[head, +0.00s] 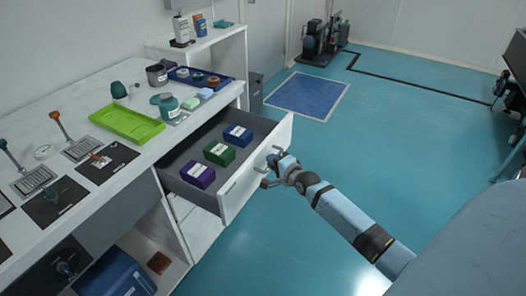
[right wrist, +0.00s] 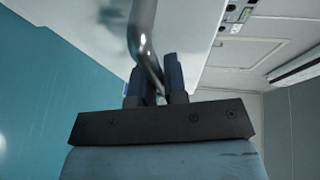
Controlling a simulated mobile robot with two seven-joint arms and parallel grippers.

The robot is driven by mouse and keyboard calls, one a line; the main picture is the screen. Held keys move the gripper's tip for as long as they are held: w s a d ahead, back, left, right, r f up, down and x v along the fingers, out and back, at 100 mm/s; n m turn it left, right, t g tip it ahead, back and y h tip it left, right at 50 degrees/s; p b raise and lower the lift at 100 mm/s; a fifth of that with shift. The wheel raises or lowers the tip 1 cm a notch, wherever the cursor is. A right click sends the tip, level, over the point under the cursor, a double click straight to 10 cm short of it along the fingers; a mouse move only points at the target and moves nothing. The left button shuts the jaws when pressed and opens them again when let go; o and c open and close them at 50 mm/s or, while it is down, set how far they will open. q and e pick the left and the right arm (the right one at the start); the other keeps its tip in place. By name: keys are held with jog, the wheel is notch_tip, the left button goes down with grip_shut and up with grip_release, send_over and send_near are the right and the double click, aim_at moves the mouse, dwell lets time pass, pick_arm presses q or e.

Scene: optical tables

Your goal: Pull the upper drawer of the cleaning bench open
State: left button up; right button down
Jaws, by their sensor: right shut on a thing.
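The upper drawer (head: 256,170) of the white cleaning bench (head: 194,222) stands well open, its white front pulled out to the right. Purple (head: 198,175), green (head: 219,153) and blue (head: 237,135) boxes with white labels sit in a row in its grey interior. My right gripper (head: 276,164) is at the drawer front, shut on the metal bar handle. In the right wrist view the handle (right wrist: 143,38) runs down between the two dark fingers (right wrist: 155,84), with the white drawer front behind it. My left gripper is not in view.
The bench top holds a lime green tray (head: 127,124), a teal-capped bottle (head: 169,105), a dark blue tray (head: 200,78) and several tools. An open shelf below holds a blue case (head: 113,277). The teal floor right of the drawer is clear, with a blue mat (head: 307,94) beyond.

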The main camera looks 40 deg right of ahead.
pick_arm(q)
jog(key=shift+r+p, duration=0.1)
jog(key=shift+p, duration=0.5)
pick_arm(e)
jog(key=shift+s+d, duration=0.3)
jog(key=shift+s, duration=0.4)
jog(key=shift+s+d, duration=0.25)
jog(key=shift+s, duration=0.4)
jog(key=shift+s+d, duration=0.3)
jog(key=shift+s, duration=0.4)
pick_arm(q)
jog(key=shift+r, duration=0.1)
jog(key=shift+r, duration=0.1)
pick_arm(e)
jog(key=c, duration=1.2)
grip_release()
jog(key=shift+s, duration=0.1)
pick_arm(q)
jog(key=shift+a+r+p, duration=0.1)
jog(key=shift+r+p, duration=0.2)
jog(key=shift+p, duration=0.5)
pick_arm(e)
jog(key=s, duration=0.4)
jog(key=s+r, duration=0.1)
jog(key=s, duration=0.4)
jog(key=s+r, duration=0.1)
jog(key=s, duration=0.3)
jog(key=shift+s+r, duration=0.2)
jog(key=shift+r, duration=0.05)
